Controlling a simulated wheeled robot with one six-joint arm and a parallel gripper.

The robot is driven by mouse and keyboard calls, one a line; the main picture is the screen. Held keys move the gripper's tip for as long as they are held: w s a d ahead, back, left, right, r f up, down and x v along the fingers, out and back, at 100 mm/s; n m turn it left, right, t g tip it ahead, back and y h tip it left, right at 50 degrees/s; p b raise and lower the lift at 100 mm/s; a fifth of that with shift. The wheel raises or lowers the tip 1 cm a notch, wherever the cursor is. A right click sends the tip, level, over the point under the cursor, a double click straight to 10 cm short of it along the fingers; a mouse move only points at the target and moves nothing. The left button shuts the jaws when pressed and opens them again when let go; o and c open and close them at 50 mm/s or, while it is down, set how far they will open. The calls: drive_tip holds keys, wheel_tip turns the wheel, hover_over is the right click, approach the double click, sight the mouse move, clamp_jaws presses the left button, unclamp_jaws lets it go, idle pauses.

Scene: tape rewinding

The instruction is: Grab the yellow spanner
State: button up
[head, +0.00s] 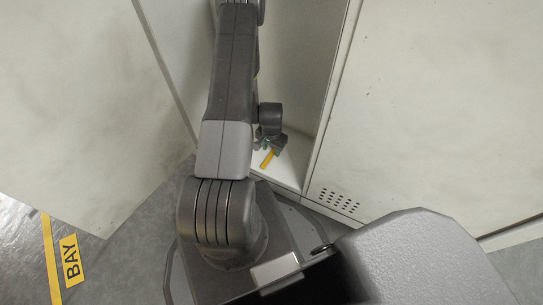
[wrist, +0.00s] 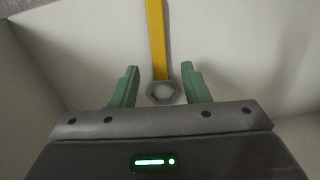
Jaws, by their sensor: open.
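The yellow spanner (wrist: 156,40) shows in the wrist view with its yellow handle running up out of the top of the picture. Its grey ring end (wrist: 162,92) lies between the two green fingers of my gripper (wrist: 158,88). The fingers are open, with a gap on both sides of the spanner, and I see no contact. In the head view the spanner (head: 267,159) is a short yellow piece inside the open locker, just below my gripper (head: 268,146). My arm and gripper hide part of it there.
The locker floor (head: 287,170) is pale and narrow, with walls close on both sides. A locker door (head: 85,110) stands open at the left. A vented panel (head: 420,120) is at the right. Yellow BAY floor marking (head: 70,260) lies at lower left.

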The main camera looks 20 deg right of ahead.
sight(271, 155)
wheel_tip(271, 155, down, 2)
drive_tip(key=shift+f, duration=0.25)
clamp_jaws()
drive_tip(key=shift+r, duration=0.1)
